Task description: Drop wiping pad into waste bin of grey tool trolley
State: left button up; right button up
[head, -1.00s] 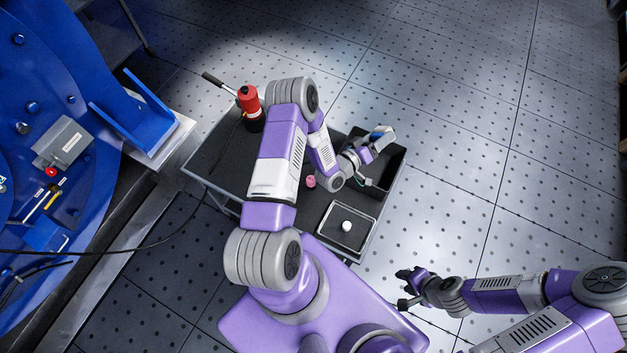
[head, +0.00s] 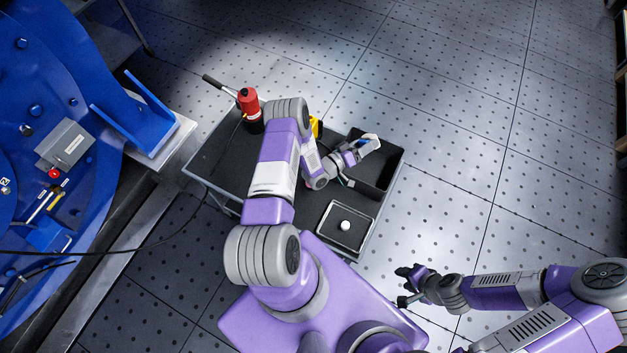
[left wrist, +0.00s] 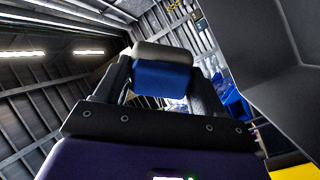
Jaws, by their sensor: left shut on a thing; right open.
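In the head view the wiping pad (head: 371,139) is a small pale piece in the fingers of my left gripper (head: 366,146). In the left wrist view the pad (left wrist: 162,72) shows blue with a grey-beige edge, clamped between the two dark fingers. The waste bin (head: 387,185) is a black open box at the right end of the grey tool trolley (head: 212,163). My left gripper is at the bin's far side, over or just above its opening; the exact height is unclear. My right gripper (head: 403,286) is open and empty, over the floor right of the trolley.
On the trolley stand a red bottle (head: 249,104) with a black-handled tool beside it, a yellow thing (head: 316,127) partly behind my left arm, and a tray (head: 331,239) with a small white round item (head: 345,225). Blue machinery (head: 60,120) fills the left. Floor at right is clear.

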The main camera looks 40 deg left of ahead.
pick_arm(q)
jog(key=shift+f, duration=0.45)
jog(key=o, duration=1)
jog(key=v, duration=0.7)
jog(key=shift+s, duration=0.3)
